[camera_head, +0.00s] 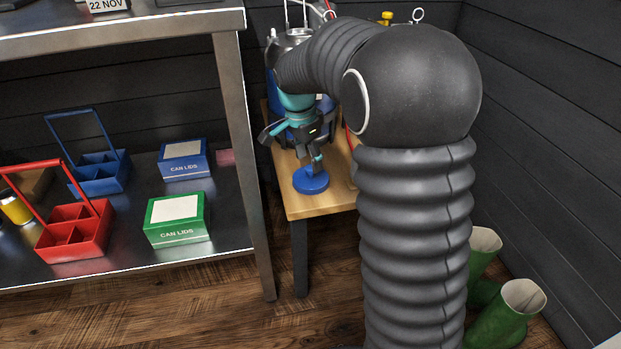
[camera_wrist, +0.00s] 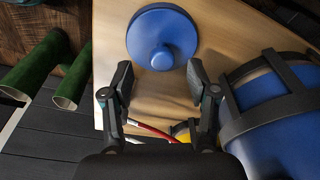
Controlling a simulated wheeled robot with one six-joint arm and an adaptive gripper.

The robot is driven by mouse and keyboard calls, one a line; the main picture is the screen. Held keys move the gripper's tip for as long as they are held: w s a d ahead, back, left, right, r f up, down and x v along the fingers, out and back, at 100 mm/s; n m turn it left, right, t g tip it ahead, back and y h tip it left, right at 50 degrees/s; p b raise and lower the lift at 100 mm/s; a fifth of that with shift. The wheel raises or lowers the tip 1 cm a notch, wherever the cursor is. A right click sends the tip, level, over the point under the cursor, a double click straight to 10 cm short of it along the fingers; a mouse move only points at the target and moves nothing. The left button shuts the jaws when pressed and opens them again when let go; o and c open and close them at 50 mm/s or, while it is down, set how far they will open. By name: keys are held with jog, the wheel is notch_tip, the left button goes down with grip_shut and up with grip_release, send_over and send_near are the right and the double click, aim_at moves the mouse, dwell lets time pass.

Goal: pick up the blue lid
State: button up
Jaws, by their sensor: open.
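The blue lid (camera_head: 311,182) is a round disc lying flat near the front end of a small wooden table (camera_head: 310,206). In the wrist view the lid (camera_wrist: 174,37) shows a round knob at its middle and lies just beyond the fingertips. My gripper (camera_head: 317,160) is above and close to the lid in the head view. In the wrist view my gripper (camera_wrist: 160,78) is open, with its two fingers apart and nothing between them. I cannot tell whether a finger touches the lid.
A blue container with dark bands (camera_wrist: 275,105) stands close to the right finger in the wrist view. A metal shelf (camera_head: 235,130) at left holds CAN LIDS boxes and carriers. Green boots (camera_head: 505,315) stand on the floor at right. A red cable (camera_wrist: 155,132) lies near the gripper.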

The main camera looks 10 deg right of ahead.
aim_at(311, 169)
jog(key=f, duration=0.4)
jog(key=shift+w+d+f+b, duration=0.25)
jog(key=shift+w+d+b, duration=0.05)
jog(key=shift+d+b, duration=0.1)
grip_shut()
jog(key=shift+r, duration=0.1)
